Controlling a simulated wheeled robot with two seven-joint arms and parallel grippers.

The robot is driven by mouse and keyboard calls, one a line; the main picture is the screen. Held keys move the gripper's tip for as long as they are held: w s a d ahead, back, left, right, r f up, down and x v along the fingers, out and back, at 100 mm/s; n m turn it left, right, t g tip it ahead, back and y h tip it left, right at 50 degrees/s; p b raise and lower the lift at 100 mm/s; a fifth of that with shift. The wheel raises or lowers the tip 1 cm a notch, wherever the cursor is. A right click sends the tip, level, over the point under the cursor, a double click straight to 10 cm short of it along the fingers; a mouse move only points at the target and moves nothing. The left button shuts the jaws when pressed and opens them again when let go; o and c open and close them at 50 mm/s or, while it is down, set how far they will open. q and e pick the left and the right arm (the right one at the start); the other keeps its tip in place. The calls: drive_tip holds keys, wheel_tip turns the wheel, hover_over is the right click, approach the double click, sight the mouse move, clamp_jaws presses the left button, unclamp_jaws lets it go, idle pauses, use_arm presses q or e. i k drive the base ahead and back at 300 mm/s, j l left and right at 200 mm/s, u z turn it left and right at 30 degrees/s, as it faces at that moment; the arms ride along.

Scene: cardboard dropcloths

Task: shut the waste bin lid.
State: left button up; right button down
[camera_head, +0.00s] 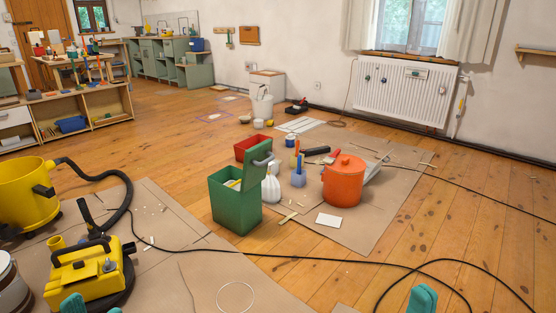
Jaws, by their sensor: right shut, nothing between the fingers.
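A green waste bin (235,209) stands on the cardboard near the middle of the view. Its green lid (256,170) is open and stands up, slightly tilted, from the bin's right rear edge. A grey handle shows near the top of the lid. Something pale lies inside the opening. My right gripper (422,298) shows as a teal piece at the bottom edge, right of the bin and nearer to me; it is shut and empty. My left gripper (76,303) shows only as teal tips at the bottom left, well away from the bin; its jaws are unclear.
An orange lidded pot (344,181), a white bottle (271,186) and a red box (252,147) stand close around the bin. A yellow vacuum (88,277) stands at the left. A black cable crosses the floor in front. The cardboard before the bin is mostly clear.

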sight(256, 159)
drive_tip(key=i+l, duration=0.2)
drive_tip(key=l, duration=0.15)
drive_tip(key=i+l+u, duration=0.15)
drive_tip(key=l, duration=0.25)
drive_tip(key=i+l, duration=0.2)
drive_tip(key=l, duration=0.2)
drive_tip(key=i+l+u, duration=0.1)
drive_tip(key=l, duration=0.25)
drive_tip(key=i+l+u, duration=0.1)
drive_tip(key=i+l, duration=0.15)
drive_tip(key=l, duration=0.2)
drive_tip(key=i+l+u, duration=0.35)
drive_tip(key=i+l, duration=0.45)
drive_tip(key=i+j+u, duration=0.1)
drive_tip(key=i, duration=0.35)
drive_tip(key=i+j+u, duration=0.1)
drive_tip(key=i, duration=0.35)
